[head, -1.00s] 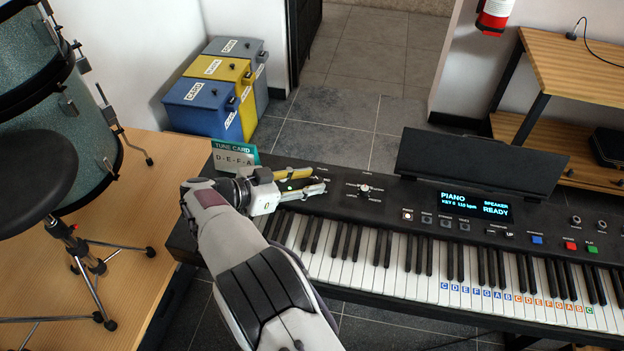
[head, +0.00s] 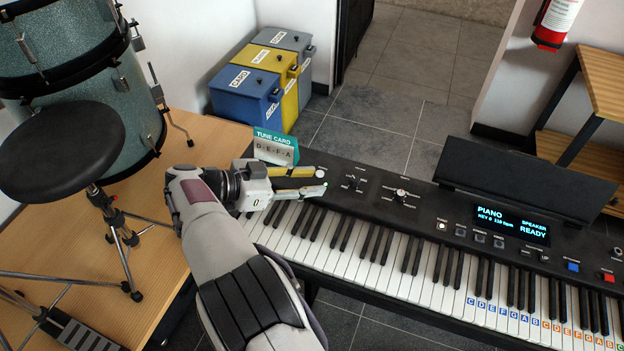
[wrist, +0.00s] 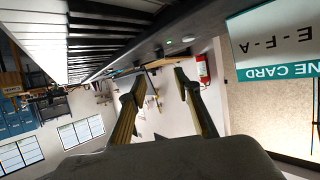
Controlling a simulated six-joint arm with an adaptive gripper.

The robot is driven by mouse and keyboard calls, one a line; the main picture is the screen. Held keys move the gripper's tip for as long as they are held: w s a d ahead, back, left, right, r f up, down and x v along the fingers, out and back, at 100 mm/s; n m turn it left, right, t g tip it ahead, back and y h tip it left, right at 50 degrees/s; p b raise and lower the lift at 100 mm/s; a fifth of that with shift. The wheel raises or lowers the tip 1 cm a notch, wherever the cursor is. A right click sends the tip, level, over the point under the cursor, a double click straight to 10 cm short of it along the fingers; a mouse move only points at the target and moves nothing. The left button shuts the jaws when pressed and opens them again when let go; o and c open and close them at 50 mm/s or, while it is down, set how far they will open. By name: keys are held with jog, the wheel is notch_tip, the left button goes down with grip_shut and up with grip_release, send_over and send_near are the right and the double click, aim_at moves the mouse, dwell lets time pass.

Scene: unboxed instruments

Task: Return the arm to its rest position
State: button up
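My gripper (head: 321,179) hangs over the left end of the black digital piano (head: 372,205), above its panel and near the low keys. Its two yellow-and-black fingers are apart, with nothing visible between them. In the wrist view the fingers (wrist: 155,80) are also spread. My arm reaches up from the bottom of the head view and covers the piano's left corner. The tune card (head: 275,147), reading D-E-F-A, stands just behind the gripper. It also shows at the right of the wrist view (wrist: 275,45). I cannot see a contact between the gripper and the piano.
A drum stool (head: 62,152) and teal drums (head: 75,60) stand on a wooden platform (head: 185,150) at left. Blue, yellow and grey bins (head: 245,98) are behind. A music stand (head: 525,180) rises from the piano. A wooden shelf (head: 605,80) and extinguisher (head: 556,20) are at right.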

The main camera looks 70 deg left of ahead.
jog(key=shift+w, duration=0.1)
dwell(0.4)
